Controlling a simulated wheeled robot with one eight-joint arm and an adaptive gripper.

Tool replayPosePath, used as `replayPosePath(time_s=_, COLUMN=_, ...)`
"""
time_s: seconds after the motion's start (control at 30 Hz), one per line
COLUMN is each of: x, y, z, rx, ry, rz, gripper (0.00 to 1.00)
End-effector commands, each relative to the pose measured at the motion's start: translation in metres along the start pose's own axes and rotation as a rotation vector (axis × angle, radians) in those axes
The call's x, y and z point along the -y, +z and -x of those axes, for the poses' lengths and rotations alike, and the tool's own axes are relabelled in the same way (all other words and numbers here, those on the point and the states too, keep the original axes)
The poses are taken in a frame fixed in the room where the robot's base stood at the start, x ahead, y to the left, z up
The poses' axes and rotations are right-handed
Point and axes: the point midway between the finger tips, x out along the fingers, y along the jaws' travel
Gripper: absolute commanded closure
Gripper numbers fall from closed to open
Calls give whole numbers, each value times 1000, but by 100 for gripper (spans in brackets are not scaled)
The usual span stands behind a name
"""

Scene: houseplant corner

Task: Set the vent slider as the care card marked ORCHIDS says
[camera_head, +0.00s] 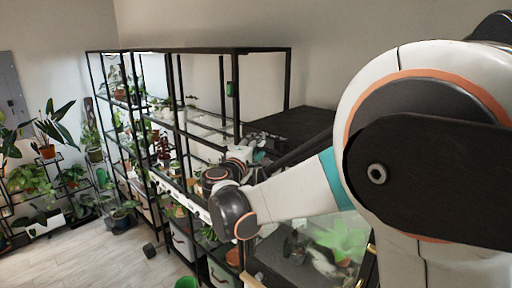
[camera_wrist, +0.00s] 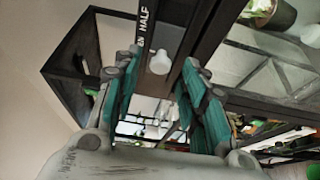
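In the wrist view a white rounded knob (camera_wrist: 160,61) sits on a dark rail (camera_wrist: 147,25) with white lettering that reads "EN HALF"; the rest of the wording is cut off or hidden. My gripper (camera_wrist: 161,66) has its teal-padded fingers apart, one on each side of the knob in the picture. A gap shows on both sides, and I cannot tell how deep the knob lies between the tips. In the head view my gripper (camera_head: 258,156) is small at the black rack, and the knob cannot be made out. No card marked ORCHIDS is readable.
A black shelving rack (camera_head: 190,50) with several potted plants fills the middle of the head view. A glass-sided case (camera_head: 300,262) with plants stands below my arm. A green pot (camera_head: 187,283) is at the bottom edge. Wooden floor (camera_head: 90,258) is open at left.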

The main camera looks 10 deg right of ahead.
Motion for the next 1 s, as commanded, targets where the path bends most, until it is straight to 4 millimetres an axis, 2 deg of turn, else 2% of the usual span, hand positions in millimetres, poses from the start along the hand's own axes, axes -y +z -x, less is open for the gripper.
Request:
replayPosePath(time_s=0.3, x=0, y=-1, z=50, rx=-3, ry=0, rz=0, gripper=61)
replayPosePath(time_s=0.43, x=0, y=-1, z=62, rx=-2, ry=0, rz=0, gripper=61)
replayPosePath(time_s=0.83, x=1, y=0, z=66, rx=-1, ry=-2, rz=-1, gripper=61)
replayPosePath(time_s=0.93, x=9, y=-3, z=59, rx=-21, ry=-30, rz=-6, gripper=61)
replayPosePath(time_s=1.0, x=22, y=-8, z=49, rx=-55, ry=-74, rz=-18, gripper=61)
